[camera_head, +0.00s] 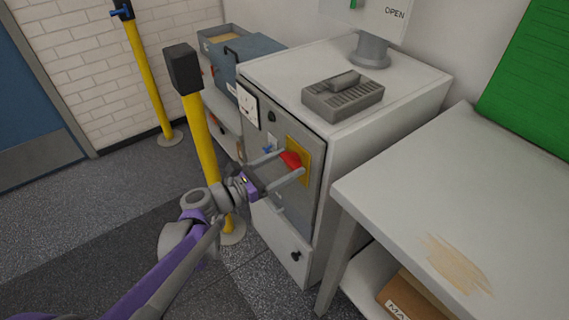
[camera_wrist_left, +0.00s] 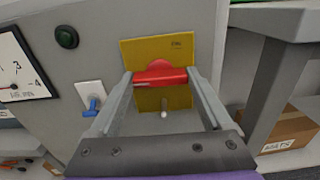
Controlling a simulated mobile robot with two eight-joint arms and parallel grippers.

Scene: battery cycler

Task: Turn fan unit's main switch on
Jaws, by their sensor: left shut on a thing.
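The fan unit (camera_head: 340,120) is a grey-white cabinet in the middle of the head view. Its main switch, a red rotary handle (camera_head: 291,159) on a yellow plate (camera_head: 303,150), is on the front panel. In the wrist view the red handle (camera_wrist_left: 160,76) lies level across the yellow plate (camera_wrist_left: 178,50). My left gripper (camera_head: 295,161) is at the switch, with its two fingers shut on the two ends of the red handle. In the wrist view the left gripper's fingers (camera_wrist_left: 161,82) flank the handle. My right gripper is not in view.
A blue toggle (camera_wrist_left: 91,106), a dark round button (camera_wrist_left: 66,37) and a gauge (camera_wrist_left: 18,68) are left of the switch. A yellow post (camera_head: 200,130) stands close by my left arm. A white table (camera_head: 450,190) is at right, with a cardboard box (camera_head: 405,295) beneath.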

